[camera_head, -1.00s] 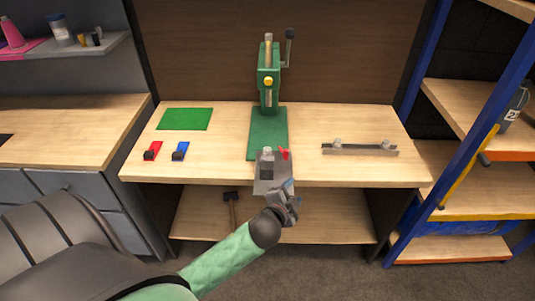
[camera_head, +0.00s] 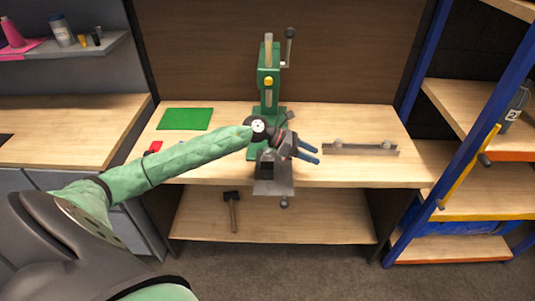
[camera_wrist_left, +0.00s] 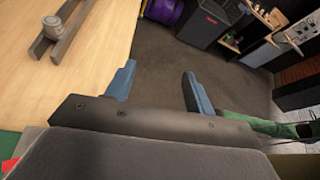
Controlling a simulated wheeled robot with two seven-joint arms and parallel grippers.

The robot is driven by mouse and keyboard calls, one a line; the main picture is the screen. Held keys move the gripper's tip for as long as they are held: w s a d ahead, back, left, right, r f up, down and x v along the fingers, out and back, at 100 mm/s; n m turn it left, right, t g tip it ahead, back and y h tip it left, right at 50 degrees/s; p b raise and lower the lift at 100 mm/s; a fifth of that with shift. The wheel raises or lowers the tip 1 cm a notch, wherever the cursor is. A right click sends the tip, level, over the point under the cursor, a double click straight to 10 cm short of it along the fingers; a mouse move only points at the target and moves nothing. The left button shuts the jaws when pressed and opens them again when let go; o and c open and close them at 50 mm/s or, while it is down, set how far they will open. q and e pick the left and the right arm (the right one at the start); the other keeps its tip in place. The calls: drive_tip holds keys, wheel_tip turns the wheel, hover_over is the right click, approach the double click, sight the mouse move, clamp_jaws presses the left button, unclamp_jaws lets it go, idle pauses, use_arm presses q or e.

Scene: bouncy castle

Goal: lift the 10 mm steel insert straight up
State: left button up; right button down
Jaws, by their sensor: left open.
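I cannot make out which piece is the 10 mm steel insert. A grey metal fixture (camera_head: 274,187) with a dark block sits at the front edge of the bench, below the green press (camera_head: 269,80). My left gripper (camera_head: 314,154) is over the bench just right of the press base, its blue fingers pointing right. It is open and empty; the left wrist view shows floor between the fingers (camera_wrist_left: 156,72). My forearm hides part of the bench, and only part of the red item (camera_head: 155,147) shows. My right gripper is not in view.
A metal rail (camera_head: 360,149) with round knobs lies on the bench to the right; it also shows in the left wrist view (camera_wrist_left: 68,30). A green mat (camera_head: 185,118) lies at back left. A hammer (camera_head: 233,210) is on the lower shelf. A blue-framed shelf (camera_head: 425,100) stands right.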

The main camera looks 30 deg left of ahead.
use_arm(q)
drive_tip(key=w+a+f+m+g+y, duration=0.1)
drive_tip(key=a+m+g+y, duration=0.2)
drive_tip(key=a, duration=0.6)
drive_tip(key=m+g+y, duration=0.1)
drive_tip(key=y, duration=0.4)
approach(266, 149)
drive_tip(key=f, duration=0.2)
drive_tip(key=p+x, duration=0.2)
drive_tip(key=x, duration=0.1)
drive_tip(key=d+p+x, duration=0.1)
drive_tip(key=p+x, duration=0.1)
drive_tip(key=shift+w+d+f, duration=0.1)
drive_tip(key=shift+w+f, duration=0.05)
drive_tip(key=shift+w, duration=0.05)
drive_tip(key=shift+p+x, duration=0.5)
drive_tip(key=shift+x, duration=0.25)
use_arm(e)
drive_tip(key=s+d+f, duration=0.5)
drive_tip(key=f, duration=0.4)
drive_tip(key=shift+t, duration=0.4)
use_arm(q)
drive_tip(key=shift+c, duration=0.4)
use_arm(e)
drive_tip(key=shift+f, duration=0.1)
use_arm(q)
clamp_jaws()
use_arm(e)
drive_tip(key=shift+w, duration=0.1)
